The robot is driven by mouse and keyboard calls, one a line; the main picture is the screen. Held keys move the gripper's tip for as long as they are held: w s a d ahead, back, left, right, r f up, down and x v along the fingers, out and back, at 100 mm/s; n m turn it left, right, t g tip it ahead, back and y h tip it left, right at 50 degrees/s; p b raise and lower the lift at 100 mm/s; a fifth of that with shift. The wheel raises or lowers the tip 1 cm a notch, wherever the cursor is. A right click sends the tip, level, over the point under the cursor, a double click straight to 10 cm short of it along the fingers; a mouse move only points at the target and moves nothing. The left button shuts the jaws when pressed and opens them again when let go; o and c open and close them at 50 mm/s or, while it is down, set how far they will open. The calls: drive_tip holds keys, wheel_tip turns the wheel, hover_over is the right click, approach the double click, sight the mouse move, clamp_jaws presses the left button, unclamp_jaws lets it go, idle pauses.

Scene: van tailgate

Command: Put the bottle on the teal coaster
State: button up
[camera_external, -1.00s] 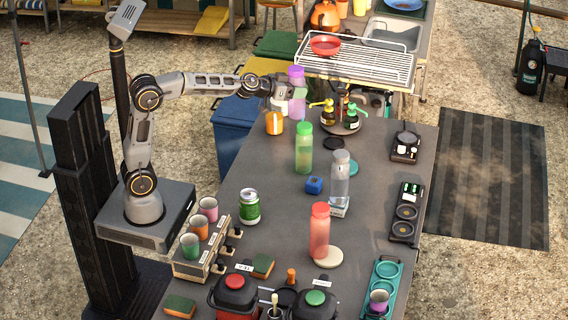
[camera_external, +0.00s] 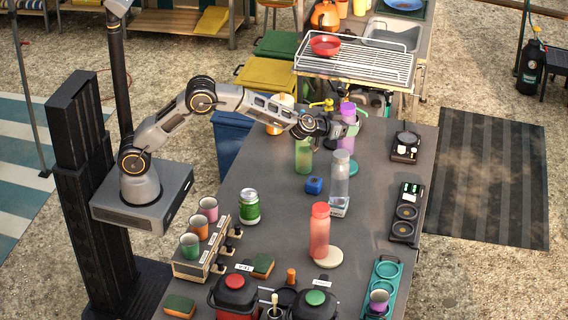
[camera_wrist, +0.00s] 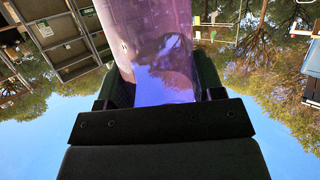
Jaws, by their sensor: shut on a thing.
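My gripper (camera_external: 349,128) is shut on a translucent purple bottle (camera_external: 348,111), holding it roughly upright above the far part of the grey table. In the wrist view the purple bottle (camera_wrist: 160,55) fills the space between the dark fingers (camera_wrist: 155,95). A small teal round coaster (camera_external: 352,168) lies on the table, partly hidden behind a clear bottle (camera_external: 340,180). The held bottle is beyond the coaster in the picture and apart from it. A dark disc near my gripper is mostly hidden by my arm.
A green bottle (camera_external: 303,156) stands left of my gripper, close to my arm in the picture. A blue cube (camera_external: 314,185) and a red bottle (camera_external: 319,231) beside a cream disc (camera_external: 328,257) are nearer. A black scale (camera_external: 405,147) is at the right. Pump bottles are partly hidden behind my arm.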

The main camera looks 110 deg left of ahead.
sight(339, 145)
drive_tip(key=shift+f+b, duration=0.75)
drive_tip(key=shift+f, duration=3.2)
drive_tip(key=shift+f, duration=0.1)
drive_tip(key=o, duration=0.9)
drive_tip(key=shift+o, duration=0.2)
